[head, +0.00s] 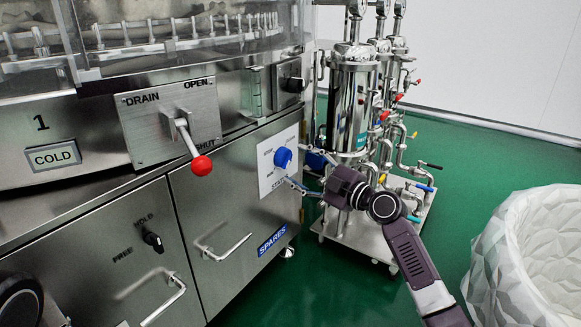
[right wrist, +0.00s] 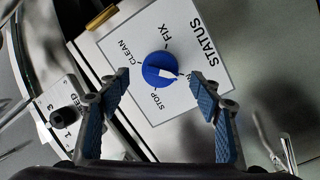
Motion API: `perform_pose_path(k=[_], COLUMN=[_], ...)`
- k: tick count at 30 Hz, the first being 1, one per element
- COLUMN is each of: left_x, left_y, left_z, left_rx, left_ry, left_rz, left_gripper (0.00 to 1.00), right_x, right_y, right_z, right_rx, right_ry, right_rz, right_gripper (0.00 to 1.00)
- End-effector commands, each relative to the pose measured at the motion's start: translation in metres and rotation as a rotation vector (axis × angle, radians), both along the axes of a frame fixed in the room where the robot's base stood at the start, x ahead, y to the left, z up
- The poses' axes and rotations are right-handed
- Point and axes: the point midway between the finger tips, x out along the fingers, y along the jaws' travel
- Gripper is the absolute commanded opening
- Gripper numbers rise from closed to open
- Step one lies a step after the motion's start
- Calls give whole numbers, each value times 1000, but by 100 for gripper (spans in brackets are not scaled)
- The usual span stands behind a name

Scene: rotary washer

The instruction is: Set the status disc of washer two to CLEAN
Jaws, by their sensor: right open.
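The status disc is a blue round knob (head: 283,157) on a white STATUS plate (head: 266,181) at the right end of the washer's front. In the right wrist view the knob (right wrist: 157,66) has a white pointer towards the lower right, at a label mostly hidden by a finger. CLEAN, FIX and STOP are readable on the plate (right wrist: 203,66). My right gripper (head: 296,165) is open in front of the knob, one finger to each side; contact cannot be told. The fingers (right wrist: 156,80) hold nothing. My left gripper is not in view.
The washer front carries a number 1, a COLD plate (head: 53,157), a red-tipped DRAIN lever (head: 201,165), a HOLD/FREE knob (head: 153,240) and door handles. A steel pipe skid (head: 353,110) stands behind my right arm. A white faceted bin (head: 530,250) is at the right. Green floor lies between.

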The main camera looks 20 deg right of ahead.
Motion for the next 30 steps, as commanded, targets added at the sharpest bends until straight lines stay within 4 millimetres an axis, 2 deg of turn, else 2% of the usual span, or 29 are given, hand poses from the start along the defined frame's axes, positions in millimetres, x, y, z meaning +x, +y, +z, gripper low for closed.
perform_pose_path(k=[3, 9, 19, 30], left_x=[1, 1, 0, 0], left_y=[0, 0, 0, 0], left_z=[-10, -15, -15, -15], left_rx=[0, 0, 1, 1], left_ry=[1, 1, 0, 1], left_rz=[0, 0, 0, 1], left_gripper=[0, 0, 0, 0], right_x=[15, 30, 32, 32], right_y=[9, 16, 17, 17], right_z=[-2, -1, 0, 0], right_rx=[1, 0, -1, -2], right_ry=[-1, 1, 0, 1], right_rz=[2, 1, 1, 1], right_gripper=[59, 59, 59, 18])
